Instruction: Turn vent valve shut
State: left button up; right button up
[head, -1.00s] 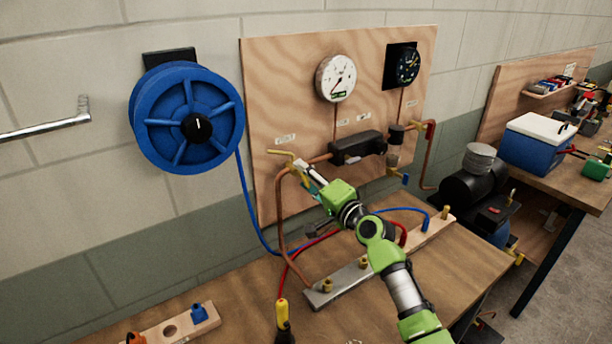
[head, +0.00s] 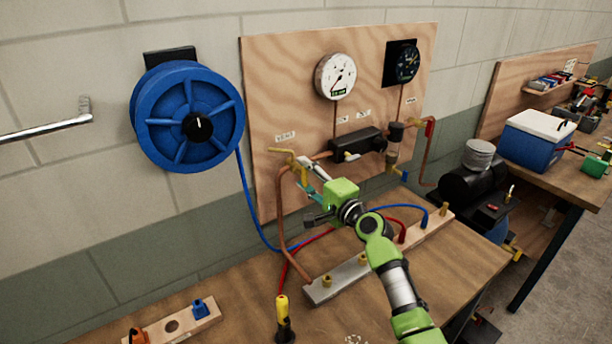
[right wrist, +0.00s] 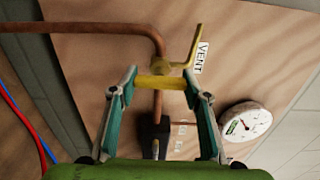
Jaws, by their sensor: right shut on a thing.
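The vent valve is a brass-yellow fitting with a bent yellow lever (head: 282,152) on the copper pipe, at the lower left of the plywood board. In the right wrist view its lever (right wrist: 193,50) rises beside the VENT label (right wrist: 202,57). My right gripper (head: 302,171) is at the valve from the lower right. In the right wrist view its teal fingers (right wrist: 160,84) stand on either side of a yellow bar (right wrist: 160,82) just below the valve body, shut on it. The far side of the bar is hidden. My left gripper is out of view.
The plywood board (head: 270,90) carries a white gauge (head: 335,77), a dark gauge (head: 407,62) and a black block (head: 357,147). A blue hose reel (head: 165,95) hangs at left. A metal rail (head: 345,278) with brass fittings lies below on the bench.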

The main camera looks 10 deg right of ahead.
jog(key=o, duration=1.1)
jog(key=v, duration=1.2)
jog(key=shift+f, duration=0.1)
